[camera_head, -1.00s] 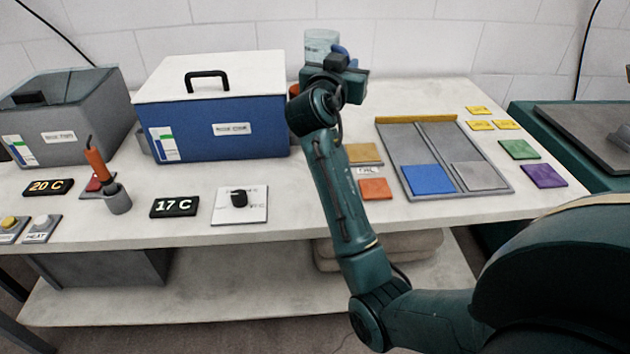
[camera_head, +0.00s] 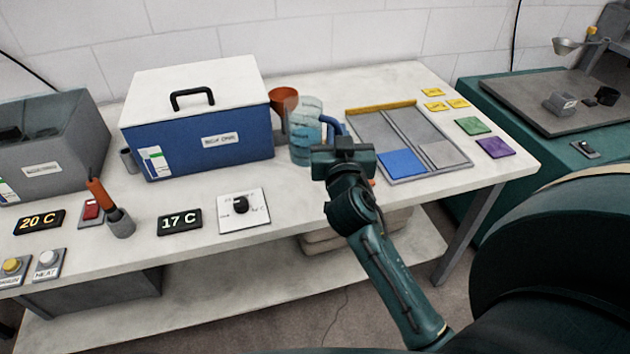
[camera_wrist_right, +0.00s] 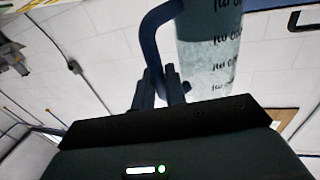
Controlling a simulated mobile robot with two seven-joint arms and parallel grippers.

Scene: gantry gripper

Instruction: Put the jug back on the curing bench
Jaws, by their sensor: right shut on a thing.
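The jug (camera_head: 303,132) is clear, with a blue handle, and looks upright over the bench between the blue box and the grey tray. I cannot tell whether its base touches the bench top. My right gripper (camera_head: 340,146) is shut on the jug's handle, to the right of the jug body. The right wrist view also shows the jug (camera_wrist_right: 208,50), with dark printed marks, and the fingers (camera_wrist_right: 160,88) closed at the blue handle (camera_wrist_right: 152,45). The curing bench (camera_head: 290,193) is a long pale table. My left gripper is not in view.
A grey tray (camera_head: 440,130) with coloured tiles lies to the right. A dial plate (camera_head: 242,208) lies in front. Bare bench shows before the jug.

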